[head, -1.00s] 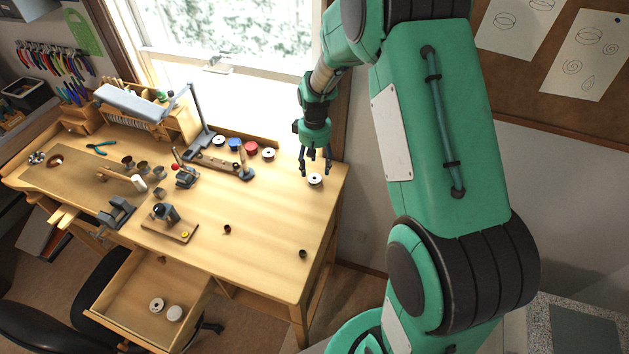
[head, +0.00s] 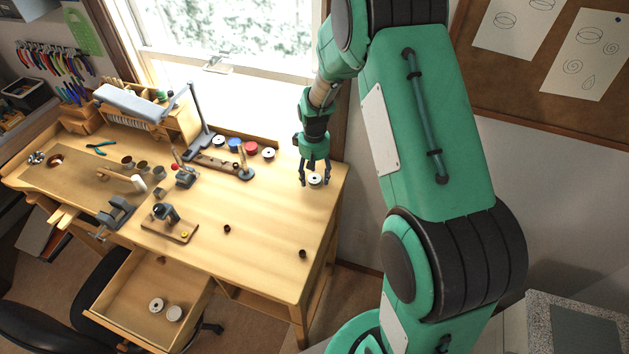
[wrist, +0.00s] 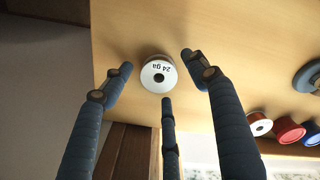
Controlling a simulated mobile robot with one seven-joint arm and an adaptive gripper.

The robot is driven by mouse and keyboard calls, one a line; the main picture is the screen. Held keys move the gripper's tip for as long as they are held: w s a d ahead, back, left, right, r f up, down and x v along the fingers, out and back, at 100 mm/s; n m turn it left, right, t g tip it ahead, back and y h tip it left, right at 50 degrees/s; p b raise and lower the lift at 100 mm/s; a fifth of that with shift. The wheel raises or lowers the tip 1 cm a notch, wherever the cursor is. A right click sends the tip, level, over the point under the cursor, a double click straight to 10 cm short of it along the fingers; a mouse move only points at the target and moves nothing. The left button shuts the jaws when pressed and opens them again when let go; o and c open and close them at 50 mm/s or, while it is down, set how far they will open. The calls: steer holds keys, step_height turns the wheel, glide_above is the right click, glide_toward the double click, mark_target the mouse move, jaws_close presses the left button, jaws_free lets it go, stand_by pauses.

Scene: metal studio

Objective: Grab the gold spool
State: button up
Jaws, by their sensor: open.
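A spool with a white top marked "24 ga" (wrist: 158,75) stands upright on the wooden bench; a narrow reddish-brown band shows at its edge, and whether its wire is gold I cannot tell. In the head view the same spool (head: 315,180) is near the bench's back right corner. My gripper (head: 315,177) is open, pointing down over it. In the wrist view my gripper's fingers (wrist: 158,74) are spread around the spool, one on each side and one below it in the picture. Gaps show between the side fingers and the spool.
A row of spools stands left along the back edge: white (head: 268,153), red (head: 251,147), blue (head: 235,145). An open drawer (head: 130,300) holds two spools. The bench's right half is mostly clear.

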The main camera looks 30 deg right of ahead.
stand_by(0.5)
steer(key=c, duration=1.2)
steer(key=shift+c, duration=0.2)
steer(key=shift+r, duration=0.95)
steer(key=shift+s+r, duration=0.3)
steer(key=shift+r, duration=0.55)
steer(key=s+a, duration=0.1)
steer(key=s, duration=0.4)
steer(key=s+a+r, duration=0.1)
steer(key=s, duration=0.9)
steer(key=shift+s+a+r, duration=0.1)
steer(key=shift+a+r, duration=0.1)
steer(key=shift+a, duration=0.2)
